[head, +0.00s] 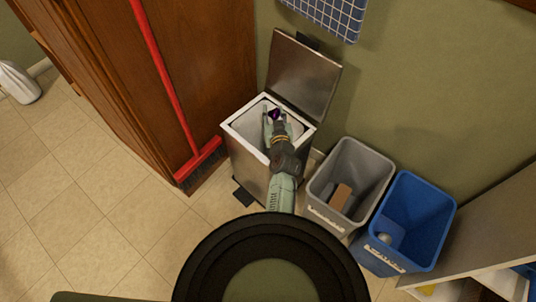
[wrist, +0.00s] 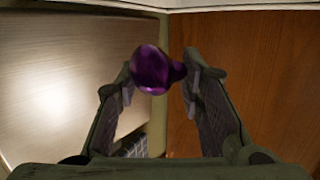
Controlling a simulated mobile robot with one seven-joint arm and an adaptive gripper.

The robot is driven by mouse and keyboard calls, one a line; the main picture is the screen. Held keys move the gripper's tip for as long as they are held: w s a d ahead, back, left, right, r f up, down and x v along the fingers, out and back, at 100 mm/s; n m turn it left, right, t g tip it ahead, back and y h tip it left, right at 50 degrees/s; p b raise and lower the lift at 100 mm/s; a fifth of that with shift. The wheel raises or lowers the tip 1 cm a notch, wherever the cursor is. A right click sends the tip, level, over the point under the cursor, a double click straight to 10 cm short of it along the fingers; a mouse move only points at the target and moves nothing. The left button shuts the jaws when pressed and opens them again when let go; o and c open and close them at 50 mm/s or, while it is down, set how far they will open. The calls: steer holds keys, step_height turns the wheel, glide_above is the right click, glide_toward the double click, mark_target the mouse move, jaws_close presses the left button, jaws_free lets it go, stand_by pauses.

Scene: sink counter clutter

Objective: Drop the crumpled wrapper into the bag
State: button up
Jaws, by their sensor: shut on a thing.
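The crumpled wrapper is dark shiny purple; in the head view the wrapper (head: 275,115) shows over the open top of a metal pedal bin (head: 246,160). In the wrist view the wrapper (wrist: 152,70) sits between the fingertips. My gripper (head: 274,124) is shut on it; the gripper also shows in the wrist view (wrist: 160,82). A greyish lining (head: 246,121), apparently the bag, shows inside the bin's pale rim. My gripper and arm hide much of the opening, and I cannot tell how far the wrapper is above or below the rim.
The bin's metal lid (head: 303,75) stands open behind it. A grey bin (head: 372,168) with a brown item and a blue bin (head: 427,215) stand to the right. A red broom (head: 165,75) leans against the wooden cabinet (head: 205,55) at left.

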steer(key=o, duration=0.9)
steer(key=shift+s, duration=0.1)
steer(key=v, duration=0.7)
steer(key=shift+s, duration=0.15)
